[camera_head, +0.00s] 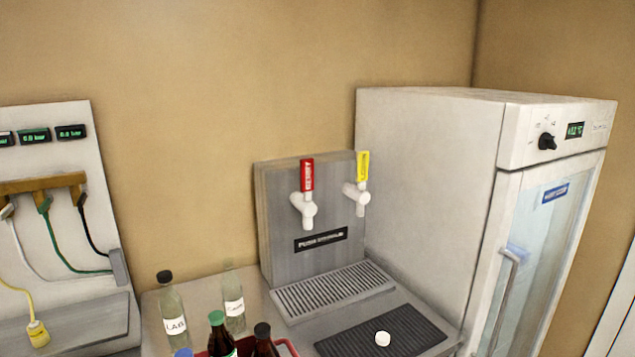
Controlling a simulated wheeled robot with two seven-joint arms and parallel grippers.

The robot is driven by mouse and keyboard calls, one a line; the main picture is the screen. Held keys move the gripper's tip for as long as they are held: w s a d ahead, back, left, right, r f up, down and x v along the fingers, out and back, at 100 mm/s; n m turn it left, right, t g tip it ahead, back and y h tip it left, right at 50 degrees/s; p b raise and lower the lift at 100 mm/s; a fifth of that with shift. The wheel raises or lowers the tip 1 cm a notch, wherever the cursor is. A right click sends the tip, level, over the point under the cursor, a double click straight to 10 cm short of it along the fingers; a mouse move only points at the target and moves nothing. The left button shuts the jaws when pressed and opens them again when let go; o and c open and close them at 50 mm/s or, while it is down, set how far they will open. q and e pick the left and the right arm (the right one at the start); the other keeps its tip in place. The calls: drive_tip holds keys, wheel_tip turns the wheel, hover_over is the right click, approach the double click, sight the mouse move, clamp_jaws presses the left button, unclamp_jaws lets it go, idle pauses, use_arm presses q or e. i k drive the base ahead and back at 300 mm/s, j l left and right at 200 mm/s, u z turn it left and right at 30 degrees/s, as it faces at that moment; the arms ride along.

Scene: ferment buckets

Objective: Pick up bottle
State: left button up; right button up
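Several bottles stand at the bottom of the head view. A clear bottle with a black cap and a white label (174,315) stands on the steel counter at the left. Another clear bottle with a white label (234,305) stands to its right; its top is hard to make out. A dark bottle with a green cap (217,338) and a brown bottle with a black cap (264,342) stand at a red crate (287,347), cut off by the lower edge. A blue cap (184,353) shows beside them. Neither gripper is in view.
A tap tower (312,222) with a red and a yellow handle stands behind a drip grate (332,290). A dark mat (410,333) holds a small white round item (382,338). A glass-door fridge (430,190) blocks the right. A gauge panel with hoses (60,165) stands left.

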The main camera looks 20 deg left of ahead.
sight(230, 284)
drive_tip(key=u, duration=1.3)
drive_tip(key=l+z, duration=0.1)
drive_tip(key=l, duration=0.35)
drive_tip(key=i+l+z, duration=0.1)
drive_tip(key=l, duration=0.3)
drive_tip(key=i+l+z, duration=0.1)
drive_tip(key=l, duration=0.35)
drive_tip(key=i+l+z, duration=0.1)
drive_tip(key=l, duration=0.3)
drive_tip(key=i+l+z, duration=0.1)
drive_tip(key=l, duration=0.3)
drive_tip(key=i, duration=0.1)
